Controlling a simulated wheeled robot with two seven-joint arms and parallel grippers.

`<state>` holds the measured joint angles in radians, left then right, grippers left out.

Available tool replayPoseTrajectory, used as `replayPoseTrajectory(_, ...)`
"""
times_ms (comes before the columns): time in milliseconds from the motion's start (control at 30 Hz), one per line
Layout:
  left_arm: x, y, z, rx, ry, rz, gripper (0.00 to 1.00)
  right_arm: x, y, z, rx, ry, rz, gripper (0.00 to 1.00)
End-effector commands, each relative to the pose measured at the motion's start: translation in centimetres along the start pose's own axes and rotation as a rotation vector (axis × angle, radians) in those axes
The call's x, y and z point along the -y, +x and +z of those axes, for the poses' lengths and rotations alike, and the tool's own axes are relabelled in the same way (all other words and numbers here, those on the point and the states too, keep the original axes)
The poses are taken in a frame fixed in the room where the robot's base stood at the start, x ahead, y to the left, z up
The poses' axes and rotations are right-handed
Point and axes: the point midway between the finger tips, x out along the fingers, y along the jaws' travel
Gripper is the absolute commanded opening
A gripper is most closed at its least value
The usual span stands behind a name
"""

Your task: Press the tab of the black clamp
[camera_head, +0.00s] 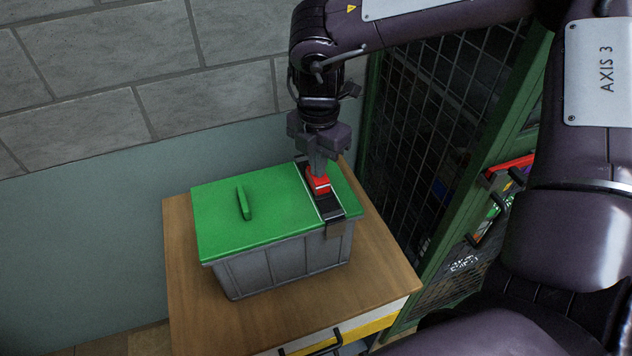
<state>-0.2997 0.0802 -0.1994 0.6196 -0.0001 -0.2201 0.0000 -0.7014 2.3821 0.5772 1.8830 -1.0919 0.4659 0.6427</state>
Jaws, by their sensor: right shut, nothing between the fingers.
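The black clamp (329,208) is a dark band with pale edges. It runs across the right part of the green lid (222,216) of a grey box (265,271). Its red tab (318,186) sits on top of the band. My right gripper (317,172) points down directly over the red tab. Its fingers are shut with nothing between them, and the tips appear to touch the tab or hover just above it. The fingers hide the far part of the tab. My left gripper is not in view.
The box stands on a small wooden cabinet (200,317) with a drawer and a dark handle (322,343). A brick and grey-green wall (90,240) is behind. A green-framed mesh cage (425,130) stands close on the right. The cabinet top is clear around the box.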

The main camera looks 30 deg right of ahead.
Motion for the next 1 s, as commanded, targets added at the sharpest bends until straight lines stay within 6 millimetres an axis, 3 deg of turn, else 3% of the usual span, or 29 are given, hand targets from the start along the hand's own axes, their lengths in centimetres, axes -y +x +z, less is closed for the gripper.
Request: replayPoseTrajectory(1000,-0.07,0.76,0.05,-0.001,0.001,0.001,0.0,0.02,0.41,-0.02,0.0,0.0,-0.001,0.0)
